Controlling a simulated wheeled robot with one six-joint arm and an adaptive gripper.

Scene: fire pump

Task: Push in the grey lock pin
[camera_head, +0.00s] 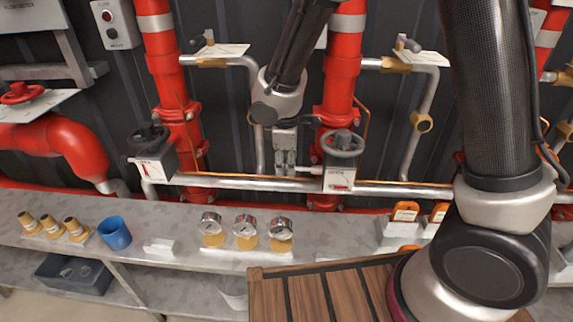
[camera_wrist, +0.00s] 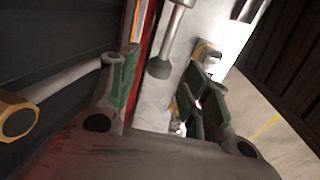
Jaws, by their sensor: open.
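In the wrist view a grey rod with a dark rounded end (camera_wrist: 160,67) shows between and beyond my fingertips; it looks like the lock pin, but I cannot be sure. My gripper (camera_wrist: 165,92) is open and empty, its green-padded fingers on either side of the view. In the head view my gripper (camera_head: 285,168) points down in front of the wall pipes, left of a white valve box (camera_head: 340,179) with a grey handwheel (camera_head: 342,144). I cannot make out the pin there. Whether my gripper touches anything there is unclear.
A horizontal pipe (camera_head: 237,182) runs behind my gripper. Red pipes (camera_head: 341,76) stand beside it. Below, a grey shelf (camera_head: 185,260) holds gauges (camera_head: 245,226), a blue cup (camera_head: 115,233) and brass fittings (camera_head: 51,226). A wooden slatted surface (camera_head: 320,297) is in front.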

